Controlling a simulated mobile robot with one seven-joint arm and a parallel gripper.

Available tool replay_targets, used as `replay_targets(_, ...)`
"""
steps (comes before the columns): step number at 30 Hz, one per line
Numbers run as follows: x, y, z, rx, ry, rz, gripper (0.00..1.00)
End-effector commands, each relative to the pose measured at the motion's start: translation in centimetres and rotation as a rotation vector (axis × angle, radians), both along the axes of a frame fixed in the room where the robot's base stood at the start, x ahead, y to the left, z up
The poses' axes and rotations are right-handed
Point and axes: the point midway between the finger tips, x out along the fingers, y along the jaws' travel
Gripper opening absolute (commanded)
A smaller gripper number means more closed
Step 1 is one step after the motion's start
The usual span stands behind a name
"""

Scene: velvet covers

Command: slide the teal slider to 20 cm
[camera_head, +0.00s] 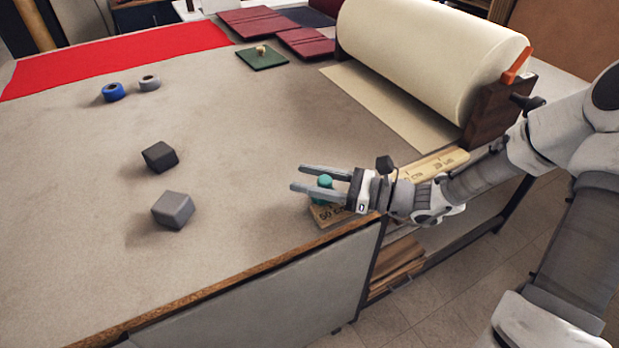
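The teal slider (325,182) is a small round knob near the left end of a wooden scale (459,158). This end, with its "50 cm" mark, lies close to the table's front edge. My gripper (296,178) reaches in from the right with its two fingers parted, one on each side of the knob. The fingertips extend past the knob to the left. I cannot tell whether the fingers touch it. The near finger hides part of the slider. My gripper and wrist cover the middle of the scale; more marks show to the right, too small to read surely.
A large cream roll (430,50) stands behind the scale in a dark wooden holder (497,112). A black cube (160,157) and a grey cube (173,210) lie to the left. Blue (113,92) and grey (149,83) rings lie further back. The table between cubes and gripper is clear.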

Motion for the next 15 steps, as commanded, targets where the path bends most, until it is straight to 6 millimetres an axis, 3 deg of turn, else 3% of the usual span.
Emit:
replay_targets(1, 0.0, -0.01, 0.0, 0.0, 0.0, 0.0, 0.41)
replay_targets(8, 0.0, -0.02, -0.01, 0.0, 0.0, 0.0, 0.0)
replay_targets(15, -0.02, -0.03, -0.01, 0.0, 0.0, 0.0, 0.0)
